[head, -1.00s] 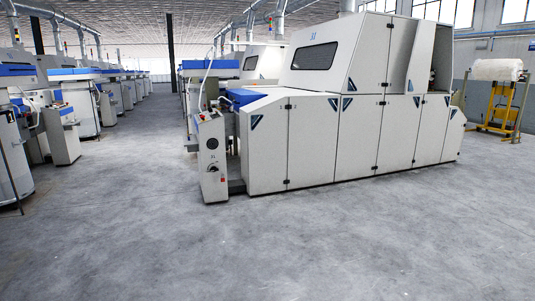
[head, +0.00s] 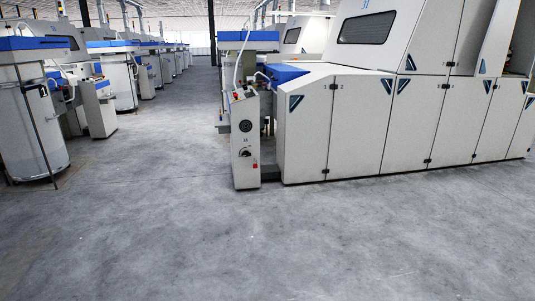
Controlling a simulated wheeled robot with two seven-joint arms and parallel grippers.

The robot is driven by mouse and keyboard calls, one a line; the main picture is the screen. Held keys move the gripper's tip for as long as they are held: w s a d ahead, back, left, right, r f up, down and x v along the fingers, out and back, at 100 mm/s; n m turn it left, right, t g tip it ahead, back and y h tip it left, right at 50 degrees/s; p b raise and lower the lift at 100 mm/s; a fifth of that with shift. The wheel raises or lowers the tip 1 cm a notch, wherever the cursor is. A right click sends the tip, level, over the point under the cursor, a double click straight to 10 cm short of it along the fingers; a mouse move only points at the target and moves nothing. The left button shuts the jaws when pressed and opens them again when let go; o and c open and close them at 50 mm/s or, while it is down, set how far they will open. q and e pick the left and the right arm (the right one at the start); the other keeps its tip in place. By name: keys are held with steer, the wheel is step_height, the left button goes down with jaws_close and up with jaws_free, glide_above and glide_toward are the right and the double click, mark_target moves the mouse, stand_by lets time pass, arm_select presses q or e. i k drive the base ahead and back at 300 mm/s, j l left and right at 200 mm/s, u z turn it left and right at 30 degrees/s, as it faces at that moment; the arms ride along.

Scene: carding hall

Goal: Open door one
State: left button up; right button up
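A large white carding machine (head: 385,125) stands on the right, with a row of closed door panels along its front. The leftmost door (head: 304,135) has a blue triangular handle mark at its upper left and black hinges or latches on its right edge. The door to its right (head: 358,130) bears a small mark that looks like a 2. Neither of my grippers is in view.
A control post (head: 244,140) with a dial and a red mark stands just left of the leftmost door. More machines with a white drum (head: 32,125) line the left side. The grey floor (head: 230,235) in front is clear, and an open aisle runs back between the rows.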

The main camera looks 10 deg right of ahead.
mark_target(308, 109)
steer(key=i+z, duration=0.4)
steer(key=i, duration=1.4)
